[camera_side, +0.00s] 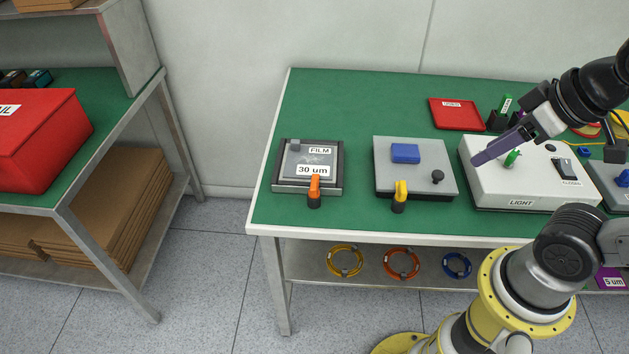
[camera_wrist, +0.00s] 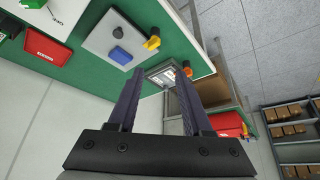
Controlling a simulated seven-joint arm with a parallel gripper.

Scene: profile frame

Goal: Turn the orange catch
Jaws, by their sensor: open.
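The orange catch (camera_side: 315,186) stands on a dark round base at the front edge of the dark film frame (camera_side: 338,178). The catch points back over the frame's edge. The frame holds a grey plate labelled "FILM" and "30 um". In the wrist view the orange catch (camera_wrist: 187,72) is small, just beyond the right fingertip, with the frame partly hidden behind the fingers. My gripper (camera_side: 478,160) is above the white light box, well to the right of the catch. In the wrist view my gripper (camera_wrist: 154,72) has its two dark fingers apart, with nothing held between them.
A grey box (camera_side: 384,185) with a blue block, black knob and yellow catch (camera_side: 400,192) stands between my gripper and the frame. The white light box (camera_side: 490,188) has a green lever. A red tray (camera_side: 457,115) lies behind. Green tabletop around the film frame is clear.

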